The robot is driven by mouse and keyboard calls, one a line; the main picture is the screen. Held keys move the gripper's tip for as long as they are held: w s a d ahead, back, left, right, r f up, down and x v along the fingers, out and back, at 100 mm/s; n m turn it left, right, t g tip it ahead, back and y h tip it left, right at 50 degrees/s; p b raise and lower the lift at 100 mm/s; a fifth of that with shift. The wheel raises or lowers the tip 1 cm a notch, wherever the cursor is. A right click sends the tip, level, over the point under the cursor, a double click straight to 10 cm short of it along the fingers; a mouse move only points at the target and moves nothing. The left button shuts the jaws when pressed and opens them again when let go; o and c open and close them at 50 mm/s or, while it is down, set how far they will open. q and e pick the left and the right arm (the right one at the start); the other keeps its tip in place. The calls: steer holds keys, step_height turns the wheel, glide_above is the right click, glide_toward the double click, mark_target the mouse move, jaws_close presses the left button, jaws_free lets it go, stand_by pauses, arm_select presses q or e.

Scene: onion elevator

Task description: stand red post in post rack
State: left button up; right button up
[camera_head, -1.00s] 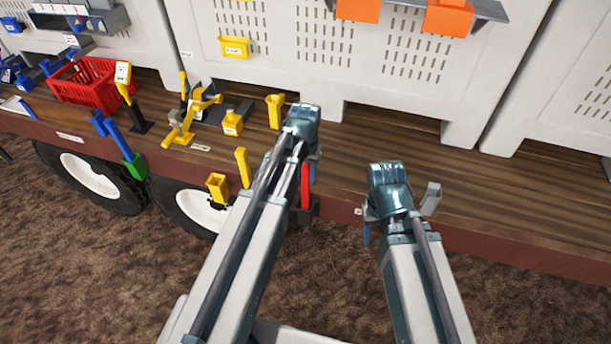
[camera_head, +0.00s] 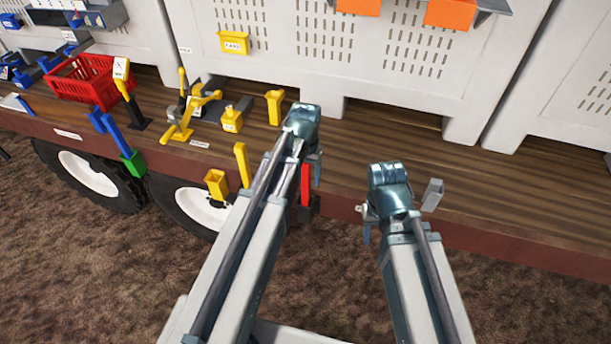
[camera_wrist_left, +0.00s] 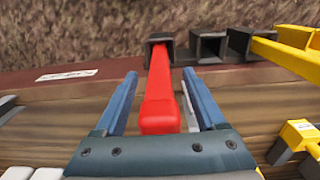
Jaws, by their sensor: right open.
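The red post (camera_head: 306,186) stands in a black square socket (camera_head: 311,208) at the deck's front edge. In the left wrist view the red post (camera_wrist_left: 160,95) reaches from the mouth of the black socket (camera_wrist_left: 158,43) toward the camera. My left gripper (camera_wrist_left: 165,80) is open, with a blue finger on each side of the post and a visible gap on both sides. In the head view my left gripper (camera_head: 312,172) is partly hidden by its own arm. My right gripper (camera_head: 367,233) is open and empty, apart to the right, mostly hidden behind its wrist.
More black sockets (camera_wrist_left: 209,47) sit beside the red post's socket; one carries a yellow post (camera_wrist_left: 285,58). A small grey holder (camera_head: 433,195) stands near my right wrist. Yellow tools (camera_head: 190,115) and a red crate (camera_head: 88,80) lie left. The deck at right (camera_head: 520,190) is clear.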

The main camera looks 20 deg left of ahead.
arm_select(q)
steer(key=shift+r, duration=0.15)
step_height(320, 180, up, 14)
steer(key=p, duration=1.3)
steer(key=shift+f+p, duration=0.25)
steer(key=shift+p, duration=0.15)
steer(key=shift+f, duration=0.1)
